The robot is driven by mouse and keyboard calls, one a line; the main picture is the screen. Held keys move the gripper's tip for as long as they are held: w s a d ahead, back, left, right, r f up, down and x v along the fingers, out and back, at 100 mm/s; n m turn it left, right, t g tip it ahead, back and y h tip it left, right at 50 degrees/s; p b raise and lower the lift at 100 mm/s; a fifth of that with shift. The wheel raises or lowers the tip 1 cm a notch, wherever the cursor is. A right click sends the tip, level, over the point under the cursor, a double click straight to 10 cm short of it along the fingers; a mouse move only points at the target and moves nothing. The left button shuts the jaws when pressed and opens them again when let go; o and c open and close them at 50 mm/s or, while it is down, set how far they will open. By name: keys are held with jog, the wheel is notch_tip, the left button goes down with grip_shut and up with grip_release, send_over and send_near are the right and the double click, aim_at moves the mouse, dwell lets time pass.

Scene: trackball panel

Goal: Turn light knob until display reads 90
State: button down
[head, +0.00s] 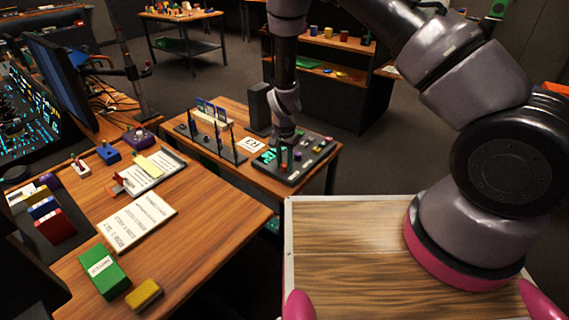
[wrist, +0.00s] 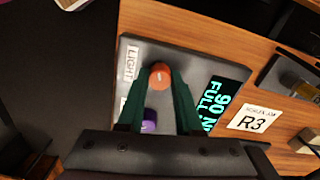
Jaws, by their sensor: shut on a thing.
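The dark control panel (head: 292,178) lies on a wooden table in the head view. In the wrist view, an orange knob (wrist: 160,75) sits beside a white tag reading LIGHT (wrist: 131,63). My gripper (wrist: 161,79) reaches down over the panel, its two dark green fingers closed on either side of the orange knob. The display (wrist: 216,104) shows cyan text with 90 and FULL, the rest cut off by my gripper. A purple knob (wrist: 149,121) shows between the fingers, partly hidden. In the head view, my gripper (head: 287,139) covers part of the panel.
A card reading R3 (wrist: 250,121) lies beside the panel. A rack with upright pieces (head: 212,130) stands left of the panel and a dark box (head: 258,107) behind it. Another table (head: 215,215) with papers and blocks is at the left.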

aim_at(285, 165)
dwell(0.3)
jog(key=c, duration=0.6)
grip_release()
jog(key=shift+r, duration=0.1)
notch_tip(285, 165, up, 11)
jog(key=shift+f, duration=0.2)
jog(key=shift+r, duration=0.1)
